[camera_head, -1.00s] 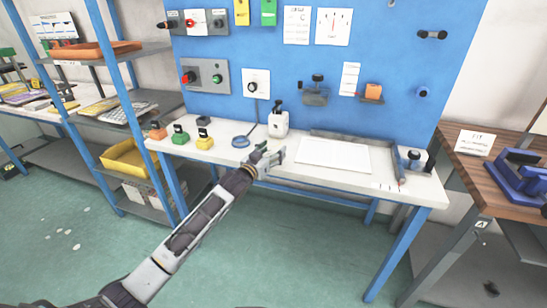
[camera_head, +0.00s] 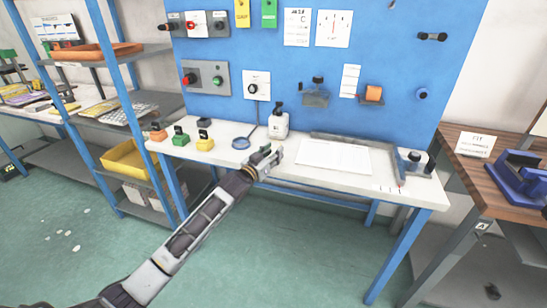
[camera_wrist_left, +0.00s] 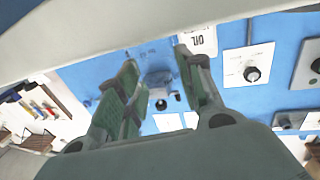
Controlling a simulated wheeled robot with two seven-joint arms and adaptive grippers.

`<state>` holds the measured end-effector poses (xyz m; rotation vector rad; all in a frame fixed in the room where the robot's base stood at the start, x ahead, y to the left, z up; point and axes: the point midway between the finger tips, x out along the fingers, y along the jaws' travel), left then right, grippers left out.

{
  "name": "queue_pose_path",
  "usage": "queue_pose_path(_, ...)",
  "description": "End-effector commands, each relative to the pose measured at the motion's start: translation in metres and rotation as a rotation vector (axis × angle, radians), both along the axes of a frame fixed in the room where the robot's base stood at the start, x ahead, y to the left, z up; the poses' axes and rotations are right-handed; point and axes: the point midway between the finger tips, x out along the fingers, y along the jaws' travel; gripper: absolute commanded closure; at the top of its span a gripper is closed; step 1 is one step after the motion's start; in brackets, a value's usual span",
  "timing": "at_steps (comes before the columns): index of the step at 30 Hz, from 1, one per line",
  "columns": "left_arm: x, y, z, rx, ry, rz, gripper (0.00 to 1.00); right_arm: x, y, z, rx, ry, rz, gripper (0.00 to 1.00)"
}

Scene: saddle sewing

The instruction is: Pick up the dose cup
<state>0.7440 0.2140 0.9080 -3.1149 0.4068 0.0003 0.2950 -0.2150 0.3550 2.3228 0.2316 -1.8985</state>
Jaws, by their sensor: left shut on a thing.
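My left gripper (camera_head: 270,157) is over the front of the white workbench, between a blue round disc and a white sheet. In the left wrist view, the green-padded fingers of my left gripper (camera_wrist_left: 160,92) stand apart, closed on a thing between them. The dose cup cannot be made out clearly; the fingers and the background hide its outline. A white bottle with a black top (camera_head: 279,123) stands behind the gripper; its OIL label (camera_wrist_left: 198,40) shows in the wrist view. My right gripper is not in view.
The blue disc (camera_head: 241,143) lies left of the gripper. Orange, green and yellow containers (camera_head: 180,138) stand at the bench's left end. The white sheet (camera_head: 333,156) lies to the right, before a grey tray (camera_head: 352,139). A blue pegboard (camera_head: 290,66) rises behind.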

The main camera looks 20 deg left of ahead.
Motion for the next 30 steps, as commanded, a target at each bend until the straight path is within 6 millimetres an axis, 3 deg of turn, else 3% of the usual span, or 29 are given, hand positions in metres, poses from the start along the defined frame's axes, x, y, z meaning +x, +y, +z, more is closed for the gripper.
queue_pose_path(11, 0.0, 0.0, 0.017, 0.0, -0.003, 0.0, 0.87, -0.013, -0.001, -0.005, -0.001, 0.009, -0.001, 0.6)
queue_pose_path(24, 0.0, 0.0, 0.079, 0.0, -0.003, 0.0, 0.87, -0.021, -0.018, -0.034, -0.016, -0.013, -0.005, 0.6)
queue_pose_path(30, 0.0, 0.0, 0.096, 0.001, -0.001, 0.001, 0.87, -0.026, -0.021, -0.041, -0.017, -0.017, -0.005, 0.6)
